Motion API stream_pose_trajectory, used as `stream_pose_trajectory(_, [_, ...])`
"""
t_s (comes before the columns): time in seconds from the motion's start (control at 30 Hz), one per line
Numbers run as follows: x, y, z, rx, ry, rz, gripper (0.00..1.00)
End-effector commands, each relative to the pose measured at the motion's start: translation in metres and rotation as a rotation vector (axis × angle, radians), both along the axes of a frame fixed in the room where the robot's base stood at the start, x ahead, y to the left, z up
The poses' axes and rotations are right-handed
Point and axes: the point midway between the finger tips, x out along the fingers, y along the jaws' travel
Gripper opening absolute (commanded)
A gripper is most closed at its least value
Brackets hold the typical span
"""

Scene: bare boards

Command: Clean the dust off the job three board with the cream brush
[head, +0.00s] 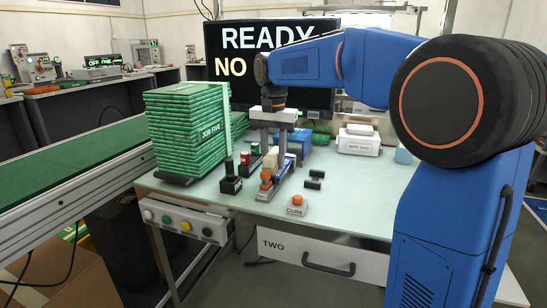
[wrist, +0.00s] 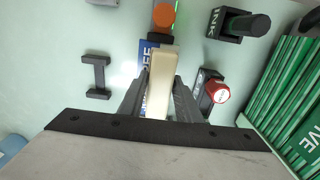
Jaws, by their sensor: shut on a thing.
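My gripper (head: 276,143) is over the table, pointing down, and it shows in the wrist view (wrist: 161,98) with its two dark fingers closed on the sides of the cream brush (wrist: 163,75). The cream brush also shows below the gripper in the head view (head: 271,158). Under the brush lies a blue board (wrist: 145,52) with a white label ending in "EE", mostly hidden by brush and fingers. I cannot tell whether the brush touches the board. No dust can be made out.
A tall stack of green JOB FIVE boards (head: 187,128) stands at the left. A red-topped stamp (wrist: 217,92) and black ink piece (wrist: 245,25) flank the board. An orange knob (wrist: 164,15) is at its end. A CURE button (head: 297,204) sits at the front; the front right is clear.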

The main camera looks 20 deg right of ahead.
Motion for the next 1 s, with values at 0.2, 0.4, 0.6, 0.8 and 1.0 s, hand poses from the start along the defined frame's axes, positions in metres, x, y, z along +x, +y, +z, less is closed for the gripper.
stream_pose_trajectory(0.2, [0.003,-0.002,0.0,0.0,0.0,0.0,0.13])
stream_pose_trajectory(0.4, [0.009,-0.006,0.0,0.001,0.001,0.0,0.13])
stream_pose_trajectory(0.6, [0.015,-0.011,-0.001,0.0,0.001,-0.001,0.13])
stream_pose_trajectory(0.8, [0.022,-0.016,0.0,0.0,0.0,-0.001,0.13])
stream_pose_trajectory(1.0, [0.024,-0.018,0.0,0.0,0.0,0.0,0.13])
